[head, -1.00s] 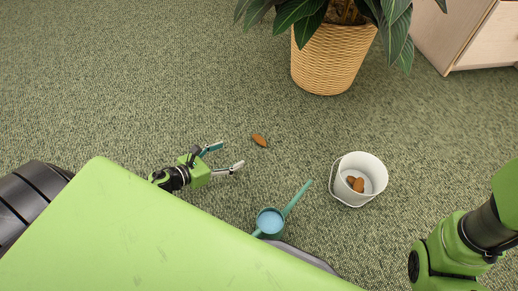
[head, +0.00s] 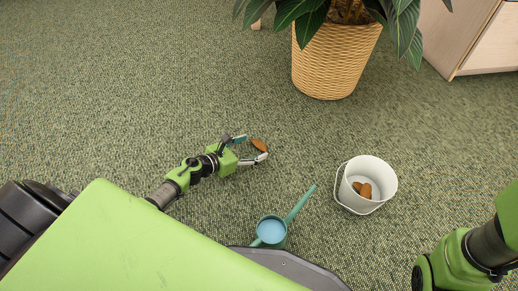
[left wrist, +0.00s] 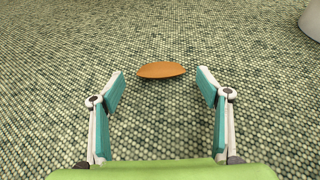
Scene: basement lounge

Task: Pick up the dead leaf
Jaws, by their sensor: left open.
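The dead leaf (head: 259,145) is a small orange-brown leaf lying flat on the green carpet. In the left wrist view the leaf (left wrist: 162,70) lies just beyond and between the two fingertips. My left gripper (head: 251,149) is open and low over the carpet, with its fingers on either side of the leaf's near side. In the left wrist view the left gripper (left wrist: 160,79) holds nothing. My right gripper is not in view; only part of my right arm shows at the right edge of the head view.
A white bucket (head: 385,191) with brown leaves (head: 363,189) inside stands to the right. A teal watering can (head: 272,230) stands near my base. A potted plant in a wicker basket (head: 332,65) and a pale wooden cabinet (head: 470,35) are at the back.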

